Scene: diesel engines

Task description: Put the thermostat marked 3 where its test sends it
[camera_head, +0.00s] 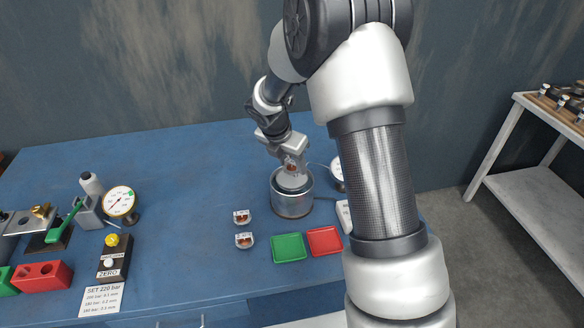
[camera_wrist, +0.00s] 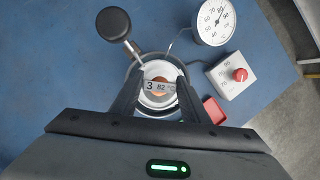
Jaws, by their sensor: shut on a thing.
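My gripper (camera_wrist: 155,88) is shut on the thermostat marked 3 (camera_wrist: 159,94), whose label reads 3 and 82 °C, with a copper-coloured part showing. The thermostat (camera_head: 291,167) is at the mouth of a metal pot (camera_head: 292,206); I cannot tell whether it touches the water. A round white dial (camera_wrist: 213,21) stands beside the pot, its needle hard to read. A green tray (camera_head: 288,248) and a red tray (camera_head: 324,241) lie in front of the pot; both look empty. The red tray's corner (camera_wrist: 214,110) also shows in the wrist view.
Two other thermostats (camera_head: 241,217) (camera_head: 244,240) stand left of the trays. A white box with a red knob (camera_wrist: 238,75) is right of the pot, and a black ball on a rod (camera_wrist: 113,24) is at its rim. Gauge equipment (camera_head: 120,203) fills the bench's left.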

